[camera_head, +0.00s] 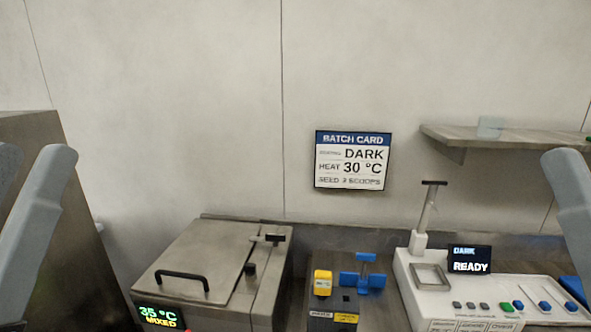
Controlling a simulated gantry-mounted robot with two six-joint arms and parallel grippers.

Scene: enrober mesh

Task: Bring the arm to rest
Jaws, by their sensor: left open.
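A grey link of my left arm (35,225) stands at the left edge, and a grey link of my right arm (572,205) stands at the right edge. Both run out of the picture at the bottom. The jaws of neither gripper show, so I see nothing held.
A steel machine (190,262) with a closed, handled lid reads 35 °C MIXED. A yellow block (322,282) and blue fixture (362,275) stand right of it. A white console (425,300) reads DARK READY. The wall has a batch card (353,160) and a shelf (500,137).

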